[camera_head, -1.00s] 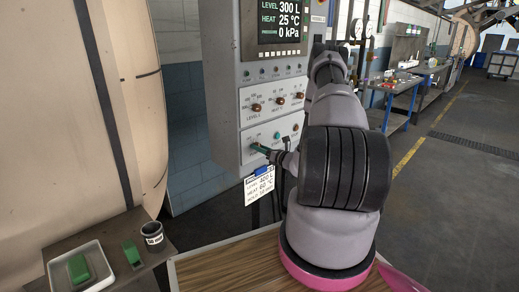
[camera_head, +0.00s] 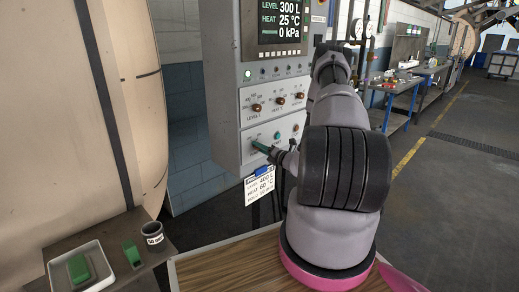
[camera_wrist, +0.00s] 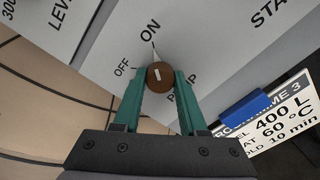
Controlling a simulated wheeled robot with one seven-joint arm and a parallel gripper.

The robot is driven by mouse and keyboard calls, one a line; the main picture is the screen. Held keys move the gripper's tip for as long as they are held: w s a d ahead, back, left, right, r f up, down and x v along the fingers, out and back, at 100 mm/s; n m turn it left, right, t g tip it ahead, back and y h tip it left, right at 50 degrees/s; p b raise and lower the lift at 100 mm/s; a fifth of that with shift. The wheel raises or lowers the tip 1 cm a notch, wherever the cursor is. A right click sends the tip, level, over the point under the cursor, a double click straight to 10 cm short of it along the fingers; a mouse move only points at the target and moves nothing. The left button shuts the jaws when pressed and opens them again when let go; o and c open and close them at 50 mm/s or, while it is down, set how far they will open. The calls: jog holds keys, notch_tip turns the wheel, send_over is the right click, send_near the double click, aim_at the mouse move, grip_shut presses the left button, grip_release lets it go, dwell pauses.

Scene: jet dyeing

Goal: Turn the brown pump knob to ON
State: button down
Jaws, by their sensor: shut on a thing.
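The brown pump knob (camera_wrist: 160,78) is on the grey control panel (camera_wrist: 105,40), between the green fingertips of my gripper (camera_wrist: 160,82). The fingers are shut on it, one on each side. Its white mark and the pale pointer at its edge point up toward the ON label (camera_wrist: 150,31). The OFF label (camera_wrist: 122,68) is to the left of the pointer. The PUMP label below the knob is partly hidden by a finger. In the head view my gripper (camera_head: 260,147) reaches the lower left of the control box (camera_head: 224,80), and the knob is hidden there.
The display (camera_head: 282,22) reads 300 L, 25 °C and 0 kPa. More brown knobs (camera_head: 279,101) sit above my gripper. A card (camera_head: 260,187) with a blue clip hangs below the box. A white tray (camera_head: 62,285) and a cup (camera_head: 152,233) stand at lower left.

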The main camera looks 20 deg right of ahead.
dwell(0.4)
jog(key=shift+c, duration=2.2)
grip_release()
jog(key=shift+s+d, duration=0.1)
jog(key=shift+s, duration=0.05)
jog(key=v, duration=1)
jog(key=shift+s, duration=0.3)
jog(key=shift+d, duration=0.1)
